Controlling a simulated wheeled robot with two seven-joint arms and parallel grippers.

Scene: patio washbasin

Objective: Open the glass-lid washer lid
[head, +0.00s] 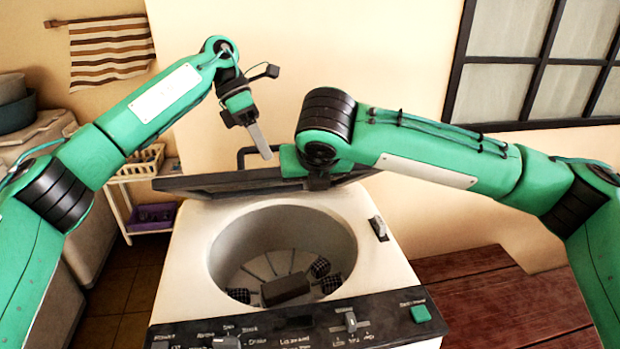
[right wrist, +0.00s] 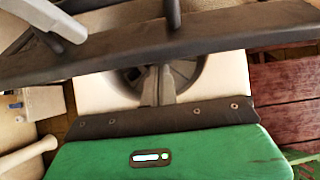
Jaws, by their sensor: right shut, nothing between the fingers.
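The washer (head: 185,275) is a white top-loading machine with a dark control panel along its front. Its dark-framed lid (head: 215,182) is raised at the back and seen nearly edge-on, so the open drum (head: 290,235) shows. In the right wrist view the lid (right wrist: 215,38) crosses as a dark slanted bar. My right gripper (right wrist: 158,82) is shut and empty, its fingers close to the lid's lower edge; I cannot tell if they touch. In the head view my right arm mostly hides it. My left gripper (head: 264,150) hangs above the lid, seen side-on; its jaw gap is not clear.
A white shelf with a basket (head: 145,162) and a purple bin (head: 152,216) stands left of the washer. A dark red wooden surface (head: 500,300) lies to the right. The wall and a dark-framed window (head: 540,60) are behind. The space above the drum is clear.

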